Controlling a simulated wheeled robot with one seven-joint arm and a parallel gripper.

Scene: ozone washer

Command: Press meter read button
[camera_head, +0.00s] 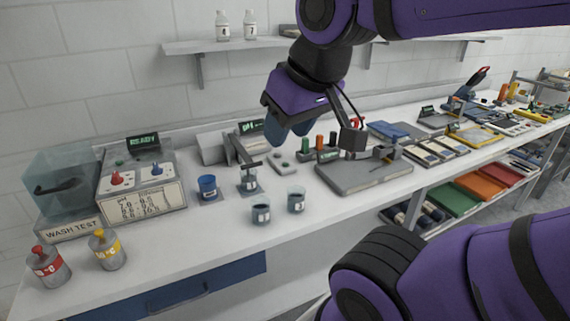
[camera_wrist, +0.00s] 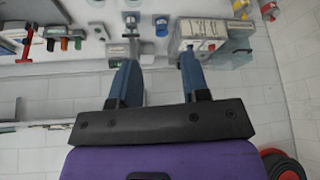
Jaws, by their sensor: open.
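A meter with a lit green display (camera_head: 250,127) stands at the back of the bench, its grey box (camera_head: 212,148) on its left. A probe arm reaches over a beaker (camera_head: 248,182) in front of it. A small grey pad (camera_head: 283,164) with small buttons lies just right of the beaker; it also shows in the wrist view (camera_wrist: 96,29). I cannot tell for sure which button is the read button. My gripper (camera_head: 289,134) hangs above the bench behind the pad, its blue fingers apart and empty. In the wrist view the gripper (camera_wrist: 158,60) touches nothing that I can see.
Coloured bottles and a grey plate (camera_head: 362,175) are right. A wall shelf (camera_head: 225,45) is above.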

